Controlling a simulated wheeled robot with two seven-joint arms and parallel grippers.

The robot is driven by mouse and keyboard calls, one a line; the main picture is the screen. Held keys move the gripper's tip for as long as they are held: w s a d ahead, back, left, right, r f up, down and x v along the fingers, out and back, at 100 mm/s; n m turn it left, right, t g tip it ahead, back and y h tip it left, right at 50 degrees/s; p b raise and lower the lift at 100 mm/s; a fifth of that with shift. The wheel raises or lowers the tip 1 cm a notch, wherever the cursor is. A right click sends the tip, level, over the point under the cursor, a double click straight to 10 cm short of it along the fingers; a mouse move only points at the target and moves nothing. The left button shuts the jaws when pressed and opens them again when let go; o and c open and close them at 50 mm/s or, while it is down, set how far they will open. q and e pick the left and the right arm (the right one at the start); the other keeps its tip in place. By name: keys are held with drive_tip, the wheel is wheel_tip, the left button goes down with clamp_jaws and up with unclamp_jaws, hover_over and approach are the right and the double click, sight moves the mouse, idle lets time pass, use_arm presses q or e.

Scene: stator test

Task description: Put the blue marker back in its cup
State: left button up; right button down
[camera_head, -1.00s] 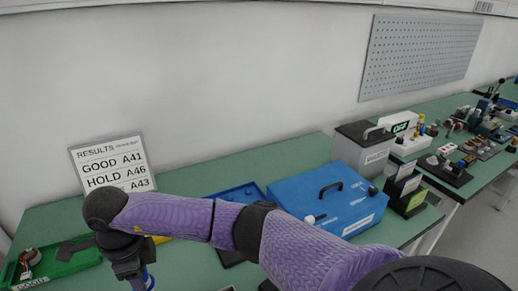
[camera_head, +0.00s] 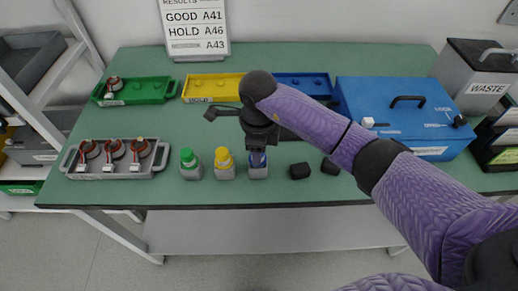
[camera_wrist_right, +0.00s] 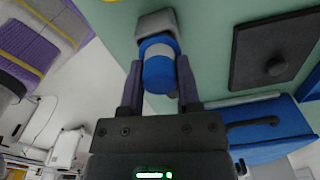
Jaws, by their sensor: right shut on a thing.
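The blue marker (camera_wrist_right: 160,72) is between the fingers of my right gripper (camera_wrist_right: 158,85), which is shut on it. In the head view the gripper (camera_head: 258,147) points down at the table's front, with the marker's blue (camera_head: 258,159) showing below it. The grey cup (camera_head: 258,173) stands directly under the gripper. In the wrist view the cup (camera_wrist_right: 155,22) meets the marker's far end, which seems to be in its mouth; how deep is hidden. My left gripper is out of view.
A green marker (camera_head: 188,158) and a yellow marker (camera_head: 223,158) stand in grey cups to the left. Two black blocks (camera_head: 299,171) lie to the right. A grey tray (camera_head: 150,169) of motor parts, green (camera_head: 160,97) and yellow (camera_head: 190,97) trays, and a blue box (camera_head: 410,125) surround.

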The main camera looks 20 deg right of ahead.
drive_tip(key=shift+f+b, duration=0.3)
drive_tip(key=shift+f, duration=0.1)
drive_tip(key=shift+c, duration=1.5)
unclamp_jaws()
drive_tip(key=shift+r, duration=0.15)
wheel_tip(320, 180, up, 13)
drive_tip(key=p, duration=0.3)
drive_tip(key=shift+f, duration=0.2)
